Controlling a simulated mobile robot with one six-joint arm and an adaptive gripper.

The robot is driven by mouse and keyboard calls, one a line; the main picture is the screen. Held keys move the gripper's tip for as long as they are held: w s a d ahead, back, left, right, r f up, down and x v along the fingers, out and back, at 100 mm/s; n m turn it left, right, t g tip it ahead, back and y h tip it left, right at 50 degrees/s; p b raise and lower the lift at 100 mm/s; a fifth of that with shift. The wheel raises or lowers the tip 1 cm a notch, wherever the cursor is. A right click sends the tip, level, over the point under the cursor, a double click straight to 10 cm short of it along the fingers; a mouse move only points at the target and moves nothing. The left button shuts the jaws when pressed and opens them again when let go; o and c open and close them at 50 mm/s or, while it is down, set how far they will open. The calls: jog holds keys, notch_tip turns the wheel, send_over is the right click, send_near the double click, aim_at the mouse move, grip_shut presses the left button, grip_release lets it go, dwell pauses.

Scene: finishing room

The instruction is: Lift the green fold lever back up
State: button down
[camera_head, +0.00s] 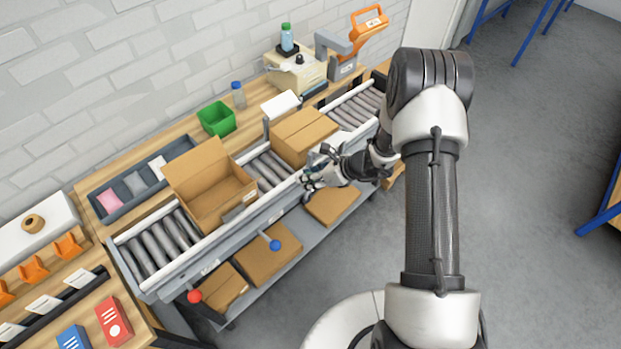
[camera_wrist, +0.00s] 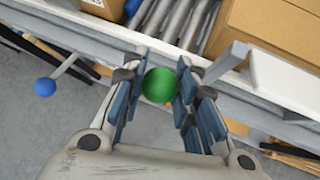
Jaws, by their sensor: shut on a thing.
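The green ball knob of the fold lever (camera_wrist: 159,86) sits between the finger pads of my gripper (camera_wrist: 158,78) in the wrist view. The fingers are closed on it from both sides, at the front edge of the roller conveyor (camera_head: 262,213). The lever's stem is hidden behind the knob and fingers, so its tilt cannot be told. In the head view my gripper (camera_head: 311,183) is beside the conveyor's front rail, in front of a closed carton (camera_head: 303,135), and it hides the green knob.
Two other levers stick out from the front rail, with a blue knob (camera_head: 275,245) and a red knob (camera_head: 194,296). An open carton (camera_head: 212,207) stands on the rollers. Flat cartons (camera_head: 268,263) lie on the shelf below. Floor to the right is clear.

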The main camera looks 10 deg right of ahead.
jog(key=shift+w+r, duration=0.15)
jog(key=shift+w, duration=0.05)
jog(key=c, duration=1.7)
grip_release()
jog(key=o, duration=0.5)
jog(key=shift+s, duration=0.1)
jog(key=v, duration=1.2)
